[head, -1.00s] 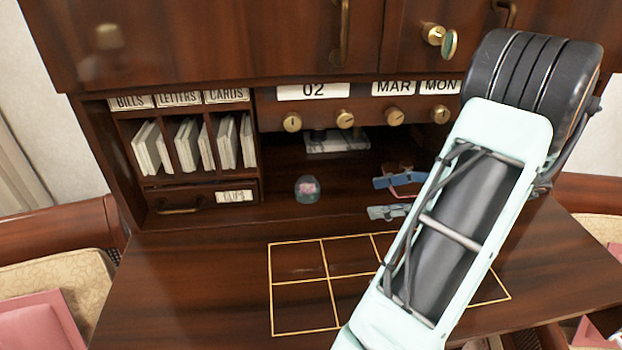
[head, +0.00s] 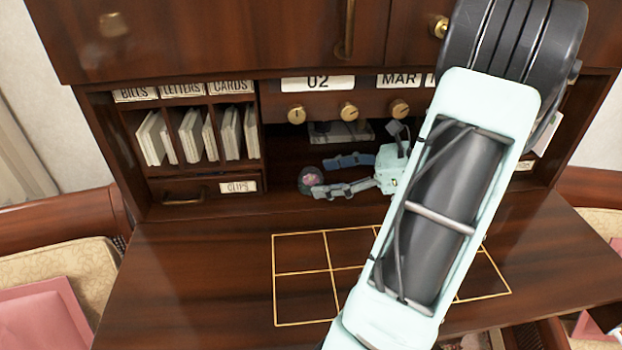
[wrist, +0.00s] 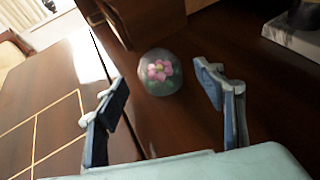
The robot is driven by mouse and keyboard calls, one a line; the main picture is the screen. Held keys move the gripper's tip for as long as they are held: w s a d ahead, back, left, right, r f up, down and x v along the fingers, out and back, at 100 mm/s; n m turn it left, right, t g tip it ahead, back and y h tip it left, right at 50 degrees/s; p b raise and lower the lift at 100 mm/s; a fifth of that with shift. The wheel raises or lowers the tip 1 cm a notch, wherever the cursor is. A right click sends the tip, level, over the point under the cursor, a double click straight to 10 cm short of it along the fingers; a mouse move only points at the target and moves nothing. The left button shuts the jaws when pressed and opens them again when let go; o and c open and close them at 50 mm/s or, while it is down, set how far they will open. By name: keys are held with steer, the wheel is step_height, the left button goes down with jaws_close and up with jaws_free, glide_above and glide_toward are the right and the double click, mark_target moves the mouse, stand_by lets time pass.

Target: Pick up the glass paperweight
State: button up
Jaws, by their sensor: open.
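The glass paperweight (wrist: 160,72) is a clear dome with a pink flower and green leaves inside. It sits on the desk's dark wood, below the calendar panel. In the head view the paperweight (head: 309,178) is partly hidden by my gripper. My gripper (head: 318,175) reaches in from the right, with its fingers close to the paperweight. In the wrist view my gripper (wrist: 160,98) is open and empty. The paperweight appears between and just beyond its two fingertips; I cannot tell whether either finger touches it.
Letter slots (head: 190,135) and a small drawer (head: 200,190) stand left of the paperweight. The calendar panel (head: 350,103) overhangs the niche. The writing surface (head: 190,270) in front, with a gold grid, is clear.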

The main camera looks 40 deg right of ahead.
mark_target(311, 179)
steer(key=x, duration=0.4)
steer(key=shift+w+a+f, duration=0.1)
steer(key=shift+w+a, duration=0.1)
steer(key=shift+w, duration=0.05)
steer(key=c, duration=1.5)
